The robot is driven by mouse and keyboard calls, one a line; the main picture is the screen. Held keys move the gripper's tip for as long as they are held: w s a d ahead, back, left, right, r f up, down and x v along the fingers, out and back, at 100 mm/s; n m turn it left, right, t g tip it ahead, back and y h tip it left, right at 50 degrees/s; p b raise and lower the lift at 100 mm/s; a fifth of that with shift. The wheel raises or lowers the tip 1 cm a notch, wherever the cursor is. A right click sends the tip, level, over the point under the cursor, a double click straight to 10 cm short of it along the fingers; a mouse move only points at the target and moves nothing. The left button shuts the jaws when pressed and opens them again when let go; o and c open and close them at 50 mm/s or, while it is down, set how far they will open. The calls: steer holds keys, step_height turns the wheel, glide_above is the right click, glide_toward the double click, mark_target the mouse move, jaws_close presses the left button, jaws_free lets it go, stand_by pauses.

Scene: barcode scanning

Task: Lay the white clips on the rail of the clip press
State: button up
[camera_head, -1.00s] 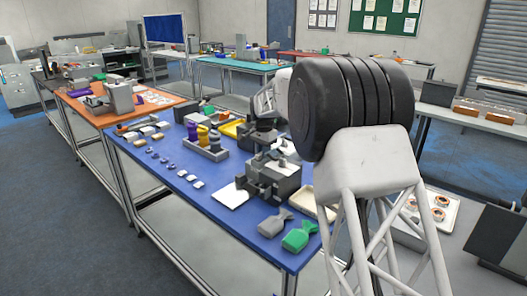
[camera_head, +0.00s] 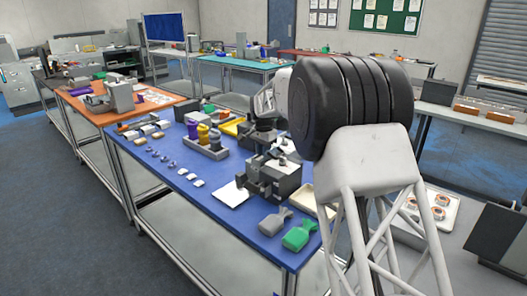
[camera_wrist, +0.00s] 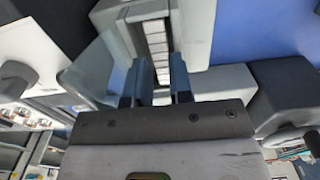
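The grey clip press (camera_head: 280,178) stands near the right edge of the blue table. Through that gap a row of pale, clip-like blocks (camera_wrist: 157,42) runs along a grey channel. I cannot tell whether this channel is the press's rail. In the head view my arm hides most of the gripper, which is close to the press.
The blue table (camera_head: 225,212) also holds a white sheet (camera_head: 230,193), a grey bottle-like piece (camera_head: 273,221) and a green one (camera_head: 299,236) near the front. A rack with purple and yellow pieces (camera_head: 206,147) and a yellow tray (camera_head: 232,127) stand behind. A beige tray (camera_head: 310,202) lies right.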

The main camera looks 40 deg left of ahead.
steer(key=shift+d+f, duration=0.15)
steer(key=shift+f, duration=0.35)
step_height(320, 180, up, 14)
steer(key=shift+f, duration=0.15)
stand_by(0.7)
